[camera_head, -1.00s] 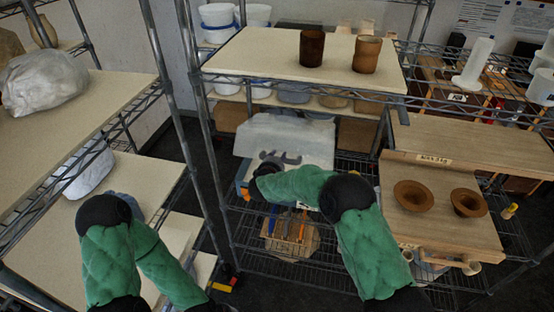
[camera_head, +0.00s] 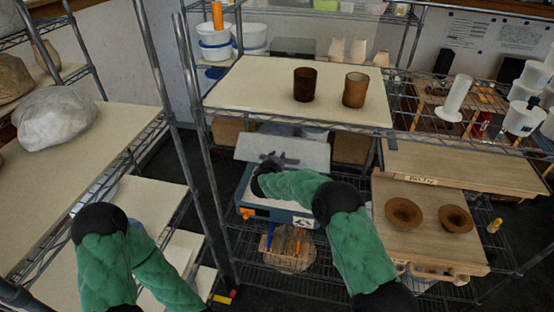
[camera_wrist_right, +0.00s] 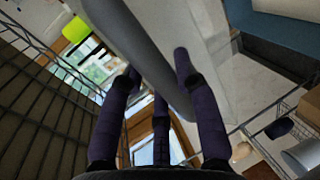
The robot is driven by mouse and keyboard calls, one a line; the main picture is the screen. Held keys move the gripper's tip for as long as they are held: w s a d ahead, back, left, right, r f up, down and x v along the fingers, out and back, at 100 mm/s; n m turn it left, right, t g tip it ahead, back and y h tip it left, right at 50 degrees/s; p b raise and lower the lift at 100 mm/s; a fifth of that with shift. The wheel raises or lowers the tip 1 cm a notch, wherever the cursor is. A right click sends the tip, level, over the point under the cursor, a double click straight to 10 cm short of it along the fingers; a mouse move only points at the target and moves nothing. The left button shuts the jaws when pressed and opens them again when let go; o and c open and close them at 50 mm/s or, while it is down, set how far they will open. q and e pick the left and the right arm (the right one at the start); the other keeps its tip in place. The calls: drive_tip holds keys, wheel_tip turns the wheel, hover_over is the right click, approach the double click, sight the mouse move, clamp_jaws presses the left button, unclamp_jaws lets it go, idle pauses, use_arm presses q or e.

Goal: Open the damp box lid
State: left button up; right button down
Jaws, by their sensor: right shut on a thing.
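The damp box (camera_head: 296,214) is a blue box with a pale inside and an orange latch, on the wire shelf below the cup board. Its pale, translucent lid (camera_head: 312,154) stands tilted up at the back of the box, clear of the front rim. My right gripper (camera_head: 268,163) is at the lid's dark handle, and the black wrist hides part of the box. In the right wrist view, the fingers (camera_wrist_right: 157,62) close around a grey bar, the lid handle (camera_wrist_right: 150,45). My left arm shows at lower left, with its gripper out of view.
Two brown cups (camera_head: 305,85) stand on the board (camera_head: 250,90) above the box. A wooden board (camera_head: 415,245) with two brown bowls is to the right. A shelf post (camera_head: 205,150) stands left of the box. A basket of tools (camera_head: 288,250) sits below.

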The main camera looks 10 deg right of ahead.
drive_tip(key=shift+r, duration=0.1)
drive_tip(key=c, duration=0.9)
unclamp_jaws()
drive_tip(key=v, duration=1.2)
